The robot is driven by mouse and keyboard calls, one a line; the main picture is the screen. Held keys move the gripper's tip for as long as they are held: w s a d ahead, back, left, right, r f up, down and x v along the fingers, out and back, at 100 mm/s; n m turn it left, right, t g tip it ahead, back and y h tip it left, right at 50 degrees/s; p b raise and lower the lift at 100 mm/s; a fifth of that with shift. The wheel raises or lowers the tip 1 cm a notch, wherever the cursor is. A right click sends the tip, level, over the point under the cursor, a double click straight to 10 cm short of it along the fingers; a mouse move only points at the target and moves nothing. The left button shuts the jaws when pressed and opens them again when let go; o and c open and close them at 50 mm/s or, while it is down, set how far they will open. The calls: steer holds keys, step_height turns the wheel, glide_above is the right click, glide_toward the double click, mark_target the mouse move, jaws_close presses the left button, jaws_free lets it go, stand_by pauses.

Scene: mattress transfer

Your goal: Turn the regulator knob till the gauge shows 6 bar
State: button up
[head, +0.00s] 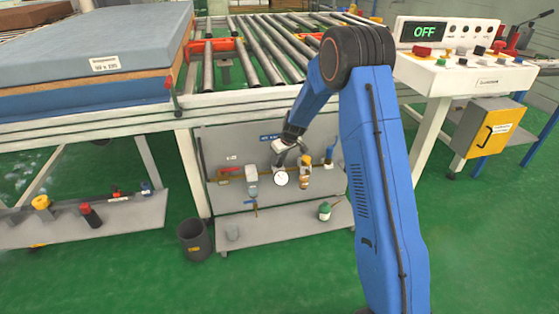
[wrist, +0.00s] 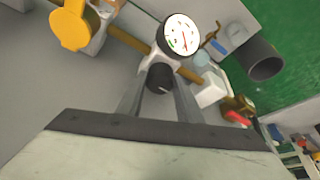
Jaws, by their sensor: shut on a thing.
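The pressure gauge (wrist: 182,35) has a round white face with a red needle in the wrist view. Its scale is too small to read, and the picture is tilted. It also shows as a small white disc in the head view (head: 281,179). The black regulator knob (wrist: 159,77) sits just below the gauge in the wrist view, on a light regulator body. My gripper (wrist: 160,92) is shut on the knob, with one finger on either side of it. In the head view my gripper (head: 281,150) is at the panel, just above the gauge; the knob is hidden there.
A brass pipe with a red-handled valve (head: 226,170) runs along the grey panel (head: 235,142). A yellow part (head: 305,180) and a blue valve (head: 329,158) stand close on the right. A roller conveyor (head: 225,70) is above. A control box (head: 465,45) reads OFF.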

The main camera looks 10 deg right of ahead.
steer(key=shift+m, duration=0.3)
steer(key=shift+a+m+t+h, duration=0.15)
steer(key=shift+m+h, duration=0.4)
steer(key=shift+m, duration=0.75)
steer(key=shift+a+m+t+h, duration=0.15)
steer(key=shift+m+h, duration=0.4)
steer(key=shift+m, duration=0.75)
steer(key=shift+m+h, duration=0.9)
steer(key=shift+m, duration=1.7)
steer(key=shift+m+g, duration=0.3)
steer(key=shift+g, duration=0.1)
steer(key=o, duration=1)
steer(key=shift+o, duration=0.2)
steer(key=v, duration=1.7)
steer(key=shift+a+r, duration=0.15)
steer(key=shift+a, duration=0.1)
steer(key=shift+s, duration=0.1)
